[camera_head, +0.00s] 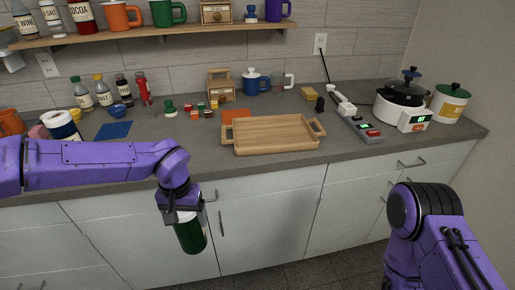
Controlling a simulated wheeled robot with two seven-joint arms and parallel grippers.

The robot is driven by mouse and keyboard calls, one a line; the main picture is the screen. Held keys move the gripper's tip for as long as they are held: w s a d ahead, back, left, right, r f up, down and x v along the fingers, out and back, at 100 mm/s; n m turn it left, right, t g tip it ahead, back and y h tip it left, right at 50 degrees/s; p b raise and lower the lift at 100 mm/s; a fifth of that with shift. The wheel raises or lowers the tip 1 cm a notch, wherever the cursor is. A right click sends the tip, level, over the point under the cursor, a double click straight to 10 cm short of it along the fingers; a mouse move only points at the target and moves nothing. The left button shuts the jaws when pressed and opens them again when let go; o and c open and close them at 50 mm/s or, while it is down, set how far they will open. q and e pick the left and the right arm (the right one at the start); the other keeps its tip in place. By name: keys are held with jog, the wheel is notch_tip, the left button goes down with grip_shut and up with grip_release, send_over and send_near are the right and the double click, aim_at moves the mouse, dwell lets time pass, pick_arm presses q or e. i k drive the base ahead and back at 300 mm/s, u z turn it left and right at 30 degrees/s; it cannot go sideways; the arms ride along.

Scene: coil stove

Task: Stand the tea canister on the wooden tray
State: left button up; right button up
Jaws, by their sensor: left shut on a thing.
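A dark green cylinder with a pale band near its top, which I take for the tea canister (191,236), hangs in my left gripper (186,211). The gripper points down and is shut on its upper part. The canister is slightly tilted, in front of the cabinet doors and below the counter's front edge. Any label is not readable. The wooden tray (270,148), with two end handles, lies empty on the counter, up and to the right of the canister. My right arm shows at the lower right, but its gripper is out of view.
Behind the tray stand small red and green jars, a wooden rack (221,86) and a blue pot (256,82). A shelf (150,33) runs above.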

aim_at(280, 134)
jog(key=k, duration=1.2)
jog(key=z, duration=0.7)
jog(key=i, duration=0.65)
jog(key=z, duration=0.7)
jog(key=i, duration=0.75)
jog(key=u, duration=0.7)
jog(key=i, duration=0.6)
jog(key=u, duration=0.7)
